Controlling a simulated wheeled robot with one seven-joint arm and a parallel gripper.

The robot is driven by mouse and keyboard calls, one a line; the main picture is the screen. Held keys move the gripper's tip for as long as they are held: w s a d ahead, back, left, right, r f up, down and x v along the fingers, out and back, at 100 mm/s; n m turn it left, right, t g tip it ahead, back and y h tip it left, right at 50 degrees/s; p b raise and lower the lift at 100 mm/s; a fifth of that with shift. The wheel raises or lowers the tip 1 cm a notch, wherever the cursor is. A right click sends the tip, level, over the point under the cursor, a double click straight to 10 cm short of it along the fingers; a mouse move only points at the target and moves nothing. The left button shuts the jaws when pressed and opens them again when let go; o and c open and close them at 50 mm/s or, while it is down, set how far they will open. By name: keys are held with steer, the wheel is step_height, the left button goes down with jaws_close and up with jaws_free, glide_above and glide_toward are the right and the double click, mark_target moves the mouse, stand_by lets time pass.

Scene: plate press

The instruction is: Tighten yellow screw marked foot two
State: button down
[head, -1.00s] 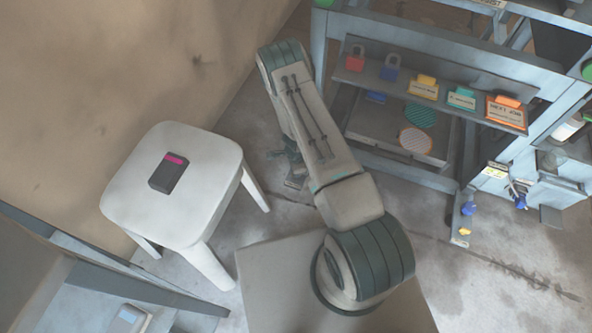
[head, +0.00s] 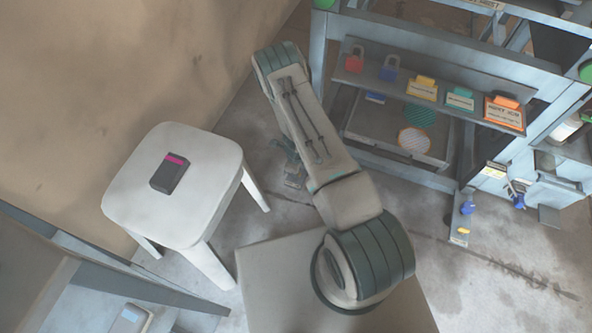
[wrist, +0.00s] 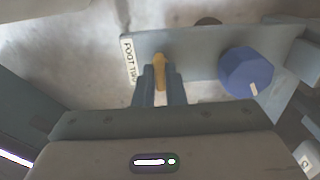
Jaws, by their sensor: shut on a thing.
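In the wrist view, my gripper (wrist: 161,82) is shut on the yellow screw (wrist: 159,60), its two fingers on either side of the slim yellow head. The screw stands on a grey-blue foot plate (wrist: 195,48). A white label (wrist: 129,62) beside it on the left reads FOOT and a partly hidden second word, which looks like TWO. The screw's lower part is hidden by the fingers. In the head view, my arm covers much of the area in front of the rack, and I cannot clearly make out the fingers there.
A blue knob (wrist: 246,72) with a pale mark sits on the same plate, right of the screw. In the head view, another foot has a blue knob (head: 467,208) and a yellow piece (head: 463,231). A white stool (head: 205,205) holding a dark device (head: 169,174) stands left.

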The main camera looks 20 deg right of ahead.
stand_by(0.4)
steer(key=c, duration=1.5)
jaws_free()
steer(key=shift+r, duration=0.1)
step_height(320, 180, up, 14)
steer(key=p, duration=0.5)
steer(key=shift+f, duration=0.2)
steer(key=a+r+n+y+p, duration=0.15)
steer(key=r+n+p, duration=0.25)
steer(key=r, duration=0.9)
steer(key=a+r+n+t+y+p, duration=0.1)
steer(key=a+r+n+p, duration=0.3)
steer(key=r, duration=1)
steer(key=r+n+y+p, duration=0.1)
steer(key=r+n+p, duration=0.3)
steer(key=r, duration=0.9)
steer(key=s+d+r+n+h+p, duration=0.1)
steer(key=s+r+n+p, duration=0.3)
steer(key=r, duration=0.7)
steer(key=s+d+r+n+t+h+p, duration=0.1)
steer(key=s+r+n+p, duration=0.3)
steer(key=s+r, duration=0.5)
steer(key=s+d+r+n+h+p, duration=0.1)
steer(key=s+d+r+n+p, duration=0.2)
steer(key=r, duration=1)
steer(key=s+n+p, duration=0.2)
steer(key=s+p, duration=0.2)
steer(key=shift+s+r+t, duration=0.15)
steer(key=shift+s+t, duration=0.05)
steer(key=shift+t, duration=0.2)
